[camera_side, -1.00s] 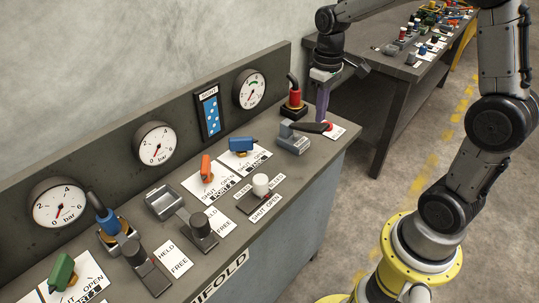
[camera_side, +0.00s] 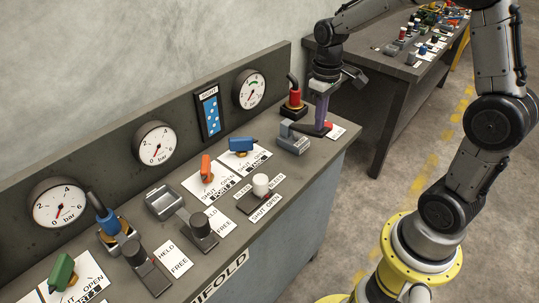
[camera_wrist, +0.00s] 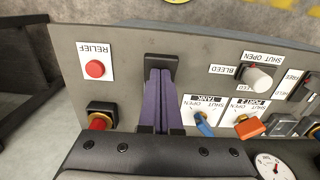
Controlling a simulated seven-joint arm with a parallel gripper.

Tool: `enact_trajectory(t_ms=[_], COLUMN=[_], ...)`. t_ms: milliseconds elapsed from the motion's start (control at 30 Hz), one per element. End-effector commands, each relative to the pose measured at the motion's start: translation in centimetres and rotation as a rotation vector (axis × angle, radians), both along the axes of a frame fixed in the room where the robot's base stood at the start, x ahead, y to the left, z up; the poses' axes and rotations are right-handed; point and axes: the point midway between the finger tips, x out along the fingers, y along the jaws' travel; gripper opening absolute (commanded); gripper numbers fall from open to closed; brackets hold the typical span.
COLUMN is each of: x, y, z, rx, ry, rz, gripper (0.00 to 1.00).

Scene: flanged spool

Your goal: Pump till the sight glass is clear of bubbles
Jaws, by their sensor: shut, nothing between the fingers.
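The sight glass (camera_side: 209,112) is a blue panel on the back board in the side view, with several pale bubbles in it. The pump, a grey block (camera_side: 294,143) with a black lever, stands near the right end of the bench. My gripper (camera_side: 320,130) is shut, its purple fingers pointing down at the lever's outer end, seemingly touching it. In the wrist view my gripper (camera_wrist: 158,72) has its fingertips against the black lever end (camera_wrist: 160,61). The fingers hide the rest of the lever there.
The red relief button (camera_wrist: 95,68) is beside the lever. A red-collared fitting (camera_side: 294,100) stands behind the pump. The blue tank valve (camera_side: 242,145), orange valve (camera_side: 206,168) and white bleed knob (camera_side: 260,184) are to the left. Gauges (camera_side: 249,89) line the back board.

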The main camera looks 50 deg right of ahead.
Motion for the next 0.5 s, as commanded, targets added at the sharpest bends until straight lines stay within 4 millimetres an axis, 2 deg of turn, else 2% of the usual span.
enact_trajectory(t_ms=[500], x=[0.0], y=[0.0], z=[-2.9], rx=[0.001], ry=[0.002], rz=[0.0], gripper=[0.0])
